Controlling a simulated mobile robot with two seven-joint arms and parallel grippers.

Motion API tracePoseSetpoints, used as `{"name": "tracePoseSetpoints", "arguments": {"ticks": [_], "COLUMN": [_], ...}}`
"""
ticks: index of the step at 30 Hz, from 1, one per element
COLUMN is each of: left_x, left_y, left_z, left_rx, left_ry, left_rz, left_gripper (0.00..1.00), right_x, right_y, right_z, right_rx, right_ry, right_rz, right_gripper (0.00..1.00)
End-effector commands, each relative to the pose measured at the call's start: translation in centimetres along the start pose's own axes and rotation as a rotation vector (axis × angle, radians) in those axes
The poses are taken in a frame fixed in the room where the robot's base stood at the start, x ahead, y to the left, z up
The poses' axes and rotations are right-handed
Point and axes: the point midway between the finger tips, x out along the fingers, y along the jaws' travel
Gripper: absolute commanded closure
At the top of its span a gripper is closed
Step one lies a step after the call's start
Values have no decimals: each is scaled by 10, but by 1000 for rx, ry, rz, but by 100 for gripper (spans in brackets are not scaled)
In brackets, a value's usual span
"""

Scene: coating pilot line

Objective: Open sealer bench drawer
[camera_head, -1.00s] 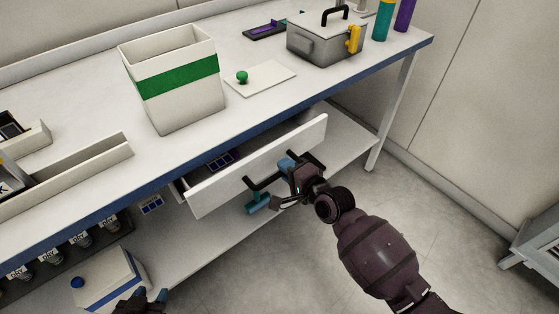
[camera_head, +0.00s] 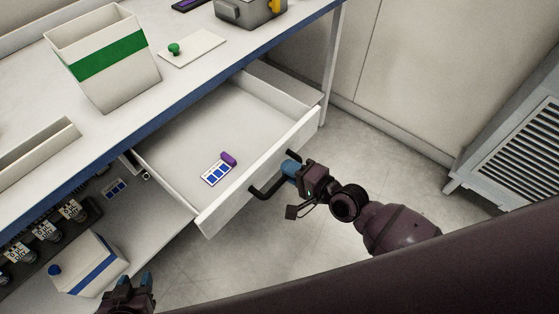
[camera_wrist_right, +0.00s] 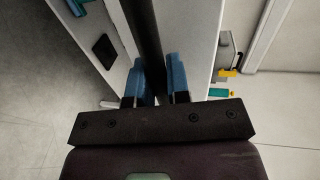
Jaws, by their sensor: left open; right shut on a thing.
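The white sealer bench drawer (camera_head: 262,170) is pulled well out from under the bench top in the head view. Inside it lie a white card with blue squares (camera_head: 217,174) and a small purple item (camera_head: 228,158). The dark bar handle (camera_head: 266,192) runs along the drawer front. My right gripper (camera_head: 290,167) is shut on this handle, and the right wrist view shows the handle (camera_wrist_right: 146,40) between its blue fingertips. My left gripper (camera_head: 140,282) is open and empty at the bottom left, beside the lower shelf.
A white bin with a green band (camera_head: 108,62) and a plate with a green knob (camera_head: 190,47) stand on the bench top. A white box with a blue stripe (camera_head: 88,264) sits on the lower shelf. A grey louvred cabinet (camera_head: 515,125) stands right; floor between is clear.

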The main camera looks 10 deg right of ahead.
Motion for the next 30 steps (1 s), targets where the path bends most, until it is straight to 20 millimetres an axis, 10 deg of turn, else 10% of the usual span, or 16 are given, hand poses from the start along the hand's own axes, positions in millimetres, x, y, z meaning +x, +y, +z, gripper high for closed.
{"name": "tracePoseSetpoints", "arguments": {"ticks": [16,17,21,30], "left_x": [-2,-2,-2,-2], "left_y": [-1,-1,-1,-1], "left_z": [0,0,0,0], "left_rx": [2,2,2,2], "left_ry": [-1,0,0,0], "left_rz": [-1,-1,-1,-1], "left_gripper": [57,57,57,57], "right_x": [-9,-9,-9,-10], "right_y": [3,3,2,2], "right_z": [1,1,0,0], "right_rx": [1,1,1,0], "right_ry": [-1,-1,-1,0], "right_rz": [2,2,1,0], "right_gripper": [100,79,59,59]}}
